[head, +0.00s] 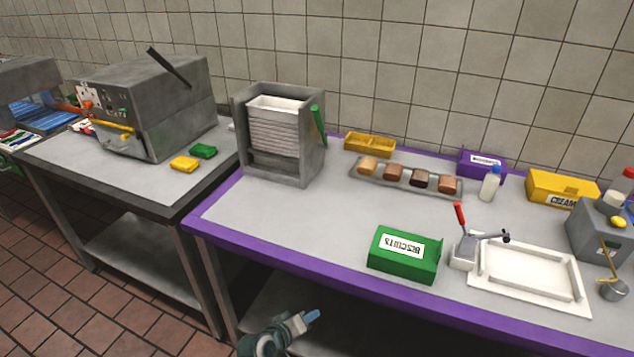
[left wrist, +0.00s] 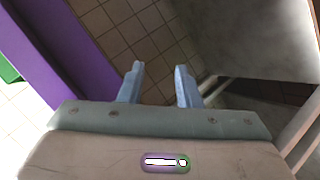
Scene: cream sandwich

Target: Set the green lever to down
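The green lever (head: 318,125) is on the right side of the grey tray dispenser (head: 243,135) in the head view. It slants slightly, with its upper end near the dispenser's upper side; I cannot tell its pivot. My left gripper (head: 312,317) is low at the bottom of the head view, in front of and below the purple-edged counter, well away from the lever. In the left wrist view its two blue fingers (left wrist: 158,69) are apart with nothing between them. My right gripper is in neither view.
The purple-edged counter (head: 270,215) holds a green box (head: 405,256), a white tray (head: 530,275), a red-handled device (head: 464,248) and a food tray (head: 405,180). A grey machine (head: 150,105) stands on the left table. Counter space in front of the dispenser is clear.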

